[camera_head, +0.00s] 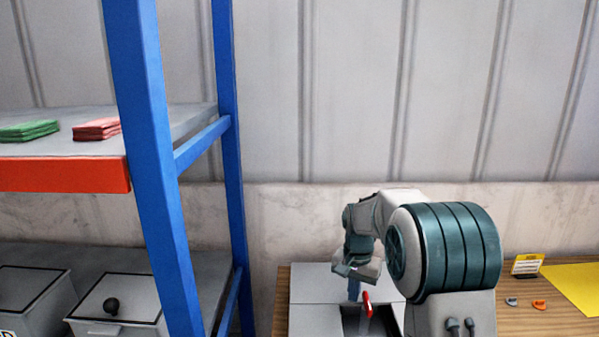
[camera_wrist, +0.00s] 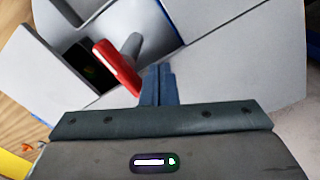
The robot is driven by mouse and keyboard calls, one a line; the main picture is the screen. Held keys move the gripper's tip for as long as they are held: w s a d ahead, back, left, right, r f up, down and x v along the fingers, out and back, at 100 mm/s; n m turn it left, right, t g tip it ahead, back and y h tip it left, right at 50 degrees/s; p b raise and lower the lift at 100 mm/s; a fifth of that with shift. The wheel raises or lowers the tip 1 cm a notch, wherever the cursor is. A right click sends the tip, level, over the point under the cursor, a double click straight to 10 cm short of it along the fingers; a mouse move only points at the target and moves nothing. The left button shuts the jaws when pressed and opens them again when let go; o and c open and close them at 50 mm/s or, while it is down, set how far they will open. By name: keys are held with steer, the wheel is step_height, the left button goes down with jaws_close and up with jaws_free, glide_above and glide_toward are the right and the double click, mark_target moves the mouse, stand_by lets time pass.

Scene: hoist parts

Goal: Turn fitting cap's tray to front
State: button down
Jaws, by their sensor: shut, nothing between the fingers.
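A grey box-like unit (camera_head: 318,284) with an open top section stands on the wooden table, partly hidden by my arm. In the wrist view the red piece (camera_wrist: 117,68) leans next to the grey post (camera_wrist: 131,46), over a dark compartment (camera_wrist: 88,62) with a small yellowish mark inside. My gripper (camera_wrist: 158,70) has its blue fingers together and empty, just right of the red piece; I cannot tell if they touch it. I cannot make out a fitting cap.
A blue-posted shelf (camera_head: 150,130) stands at left with green cloths (camera_head: 28,130), red cloths (camera_head: 97,129) and lidded grey bins (camera_head: 118,300). At right on the table are a yellow sign (camera_head: 527,265), an orange piece (camera_head: 539,304), a grey piece (camera_head: 511,301) and a yellow sheet (camera_head: 580,284).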

steer(key=shift+r+p, duration=2.3)
steer(key=shift+r, duration=0.8)
steer(key=shift+f, duration=0.1)
